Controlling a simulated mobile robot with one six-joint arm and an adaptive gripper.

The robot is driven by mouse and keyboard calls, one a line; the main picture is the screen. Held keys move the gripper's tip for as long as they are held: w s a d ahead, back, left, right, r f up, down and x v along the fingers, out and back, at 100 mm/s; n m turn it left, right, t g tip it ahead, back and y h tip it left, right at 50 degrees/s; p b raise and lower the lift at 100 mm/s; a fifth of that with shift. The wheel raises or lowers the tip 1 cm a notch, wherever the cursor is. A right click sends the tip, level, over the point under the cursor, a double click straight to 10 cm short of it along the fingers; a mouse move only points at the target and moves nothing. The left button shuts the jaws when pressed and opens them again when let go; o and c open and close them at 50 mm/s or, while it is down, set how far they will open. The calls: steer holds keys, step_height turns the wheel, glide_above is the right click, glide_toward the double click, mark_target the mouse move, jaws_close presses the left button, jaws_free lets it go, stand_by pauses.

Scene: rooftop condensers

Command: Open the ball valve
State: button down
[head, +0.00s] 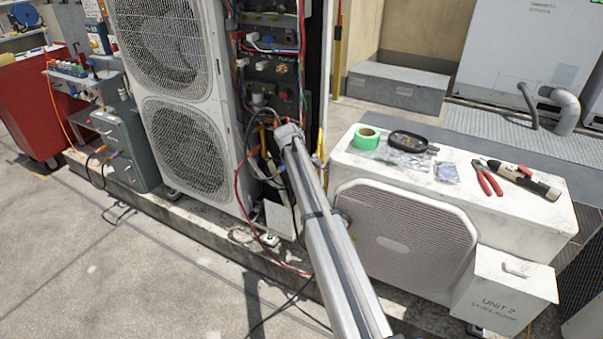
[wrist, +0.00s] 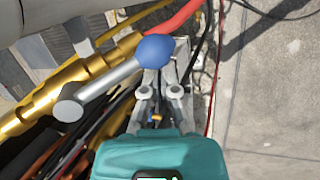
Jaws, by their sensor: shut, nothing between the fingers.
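The ball valve shows in the wrist view as a grey lever (wrist: 100,87) with a round hub at its lower left and a blue end grip (wrist: 156,49). The lever lies beside a brass pipe (wrist: 50,92) and looks roughly parallel to it in this view. My gripper (wrist: 160,78) is shut and empty, its tips by the blue grip, which partly covers them. I cannot tell whether they touch. In the head view my arm reaches into the tall unit's open side, and the valve is not distinguishable there.
Cables and a red hose (wrist: 180,18) crowd around the valve. The tall condenser (head: 185,125) stands left of my arm. A low white unit (head: 350,165) stands right, with green tape (head: 366,138), red pliers (head: 487,178) and other items on top. Concrete floor lies open in front.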

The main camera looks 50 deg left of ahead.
steer(key=shift+s, duration=0.1)
steer(key=shift+a, duration=0.15)
steer(key=s+a+r+p, duration=0.4)
steer(key=r+p, duration=0.3)
steer(key=shift+a, duration=0.25)
stand_by(1.0)
steer(key=shift+s+r, duration=0.1)
stand_by(0.5)
